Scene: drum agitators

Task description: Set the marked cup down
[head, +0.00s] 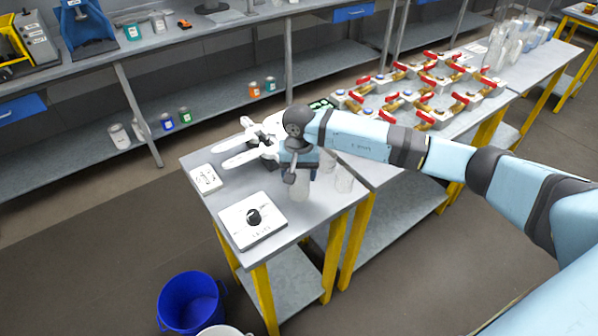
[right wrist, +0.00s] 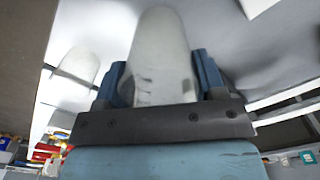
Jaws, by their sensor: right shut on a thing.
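My right gripper (head: 300,174) is shut on a translucent whitish cup (head: 299,190) above the front part of the small grey table (head: 225,195). In the right wrist view the cup (right wrist: 162,50) sits between the two blue fingers of the gripper (right wrist: 162,82). Dark marks show low on its wall, but I cannot read them. I cannot tell whether its base touches the table. Another clear cup (head: 344,179) stands to the right of the held one, and a similar cup (right wrist: 76,68) shows at left in the wrist view. My left gripper is not in view.
A white square plate with a black knob (head: 253,217) lies at the table's front left. A small white box (head: 205,178) and a white bladed device (head: 245,147) are farther back. Red-handled valves (head: 420,90) fill the adjoining bench. A blue bucket (head: 190,302) stands on the floor.

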